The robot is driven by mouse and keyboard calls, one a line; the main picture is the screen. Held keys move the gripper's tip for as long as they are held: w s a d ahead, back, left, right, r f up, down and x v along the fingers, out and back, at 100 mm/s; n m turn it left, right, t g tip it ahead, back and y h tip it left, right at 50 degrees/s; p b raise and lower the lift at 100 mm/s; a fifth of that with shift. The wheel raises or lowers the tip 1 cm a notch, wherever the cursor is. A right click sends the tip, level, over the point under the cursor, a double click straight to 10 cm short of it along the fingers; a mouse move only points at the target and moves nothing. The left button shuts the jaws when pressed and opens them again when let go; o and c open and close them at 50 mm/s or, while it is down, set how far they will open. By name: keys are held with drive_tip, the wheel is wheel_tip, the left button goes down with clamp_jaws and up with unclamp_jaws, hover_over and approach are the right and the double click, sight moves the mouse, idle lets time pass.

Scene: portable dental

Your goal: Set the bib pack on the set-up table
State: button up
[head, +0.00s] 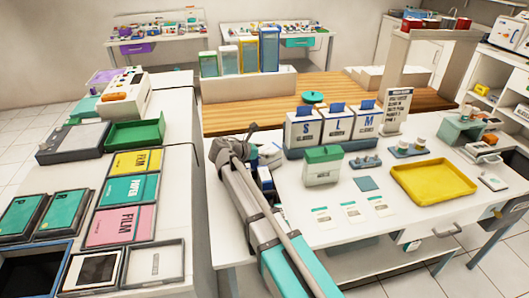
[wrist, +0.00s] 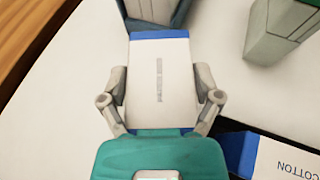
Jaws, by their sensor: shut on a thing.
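My gripper (wrist: 160,85) is shut on a white pack with blue ends (wrist: 160,75), one finger along each side. I take it for the bib pack, but its print is too small to read. In the head view my gripper (head: 264,168) is at the left part of the white table (head: 330,222), and my arm covers much of the pack there. In the wrist view the pack is over the white tabletop (wrist: 60,105). I cannot tell whether it touches the top. No label shows which table is the set-up table.
A blue-and-white cotton box (wrist: 285,158) lies close at lower right in the wrist view. Glove boxes (head: 337,122), a green-lidded box (head: 322,165), small cards (head: 353,210) and a yellow tray (head: 432,182) stand on the white table. A counter (head: 185,200) is to the left.

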drive_tip(key=shift+f, duration=0.2)
drive_tip(key=o, duration=1)
drive_tip(key=shift+c, duration=0.2)
drive_tip(key=shift+r, duration=0.15)
drive_tip(key=shift+r, duration=0.15)
drive_tip(key=shift+s+a+r, duration=0.15)
drive_tip(key=shift+s+a, duration=0.1)
drive_tip(key=shift+a, duration=0.1)
drive_tip(key=p+v, duration=0.4)
drive_tip(key=v, duration=0.7)
drive_tip(key=shift+p, duration=0.3)
